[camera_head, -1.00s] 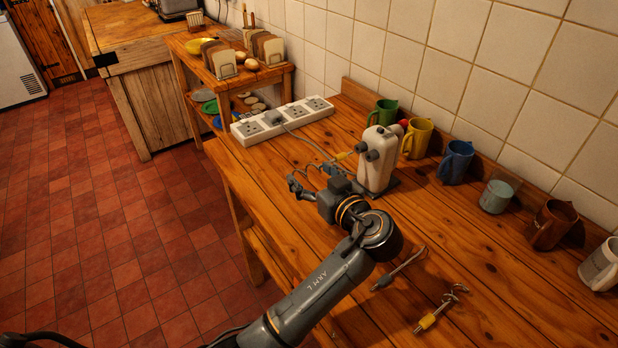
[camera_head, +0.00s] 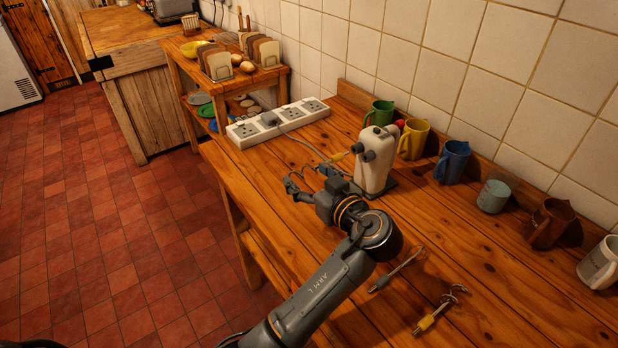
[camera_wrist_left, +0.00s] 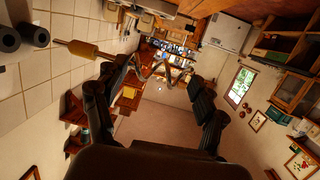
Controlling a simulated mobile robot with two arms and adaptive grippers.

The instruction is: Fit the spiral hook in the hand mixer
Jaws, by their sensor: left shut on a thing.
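The white hand mixer (camera_head: 376,168) stands upright on a dark base on the bench, its two dark round sockets facing left. In the left wrist view the sockets (camera_wrist_left: 24,38) show at the upper left edge. My left gripper (camera_head: 309,180) is left of the mixer, shut on the spiral hook. The hook's yellow collar (camera_head: 338,156) points at the mixer, close to the sockets; I cannot tell from the head view whether it touches. In the wrist view the collar (camera_wrist_left: 78,48) appears apart from the sockets, with the wavy part between the fingers (camera_wrist_left: 168,82). My right gripper is out of view.
A yellow-collared attachment (camera_head: 440,308) and a grey-collared one (camera_head: 397,270) lie on the bench to the right of my arm. A white power strip (camera_head: 278,122) with the cord lies behind. Several mugs, including a blue one (camera_head: 453,162), line the wall. The bench's right front is mostly clear.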

